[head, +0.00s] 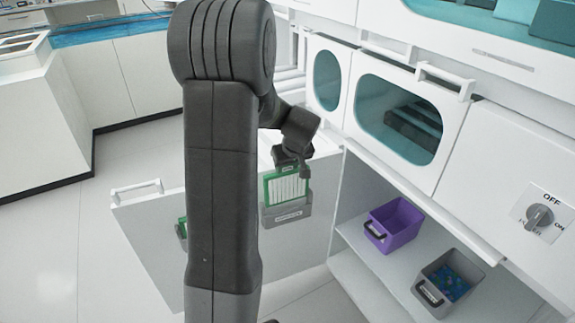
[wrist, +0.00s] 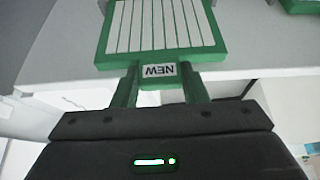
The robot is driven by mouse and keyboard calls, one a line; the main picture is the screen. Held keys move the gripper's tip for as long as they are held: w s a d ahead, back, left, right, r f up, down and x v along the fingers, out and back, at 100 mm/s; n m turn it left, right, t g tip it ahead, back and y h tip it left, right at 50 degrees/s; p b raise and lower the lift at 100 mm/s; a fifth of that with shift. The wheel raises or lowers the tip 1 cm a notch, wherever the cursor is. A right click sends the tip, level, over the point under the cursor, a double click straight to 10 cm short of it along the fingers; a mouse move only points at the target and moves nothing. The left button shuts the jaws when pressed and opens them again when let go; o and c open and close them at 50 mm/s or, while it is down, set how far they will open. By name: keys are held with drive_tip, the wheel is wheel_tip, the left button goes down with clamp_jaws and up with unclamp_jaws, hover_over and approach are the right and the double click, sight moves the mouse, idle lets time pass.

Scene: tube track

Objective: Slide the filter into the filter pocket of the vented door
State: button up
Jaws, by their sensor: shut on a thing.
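The filter (head: 287,187) is a flat green frame with a white pleated face; in the wrist view the filter (wrist: 163,25) shows a tab marked NEW. My gripper (head: 291,160) is shut on this tab, with its fingers (wrist: 161,84) on both sides of it. The filter hangs upright below my gripper, in line with the grey labelled filter pocket (head: 287,215) on the pale vented door (head: 150,240). The filter's lower edge meets the pocket's top edge in the head view; I cannot tell how far it is inside. My arm hides part of the door.
Another green-edged piece (head: 181,229) shows at the door, partly behind my arm. A purple bin (head: 394,224) and a grey bin (head: 446,283) stand on the open shelf at right. A switch knob (head: 539,216) is on the cabinet front. Floor at left is clear.

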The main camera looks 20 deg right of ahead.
drive_tip(key=shift+s+a+f+p, duration=0.1)
drive_tip(key=shift+s+f+p, duration=0.1)
drive_tip(key=shift+f+p, duration=0.15)
drive_tip(key=o, duration=0.9)
drive_tip(key=shift+o, duration=0.8)
drive_tip(key=shift+w+f, duration=0.1)
drive_tip(key=shift+w+r, duration=0.1)
drive_tip(key=shift+r, duration=0.15)
drive_tip(key=shift+f, duration=0.1)
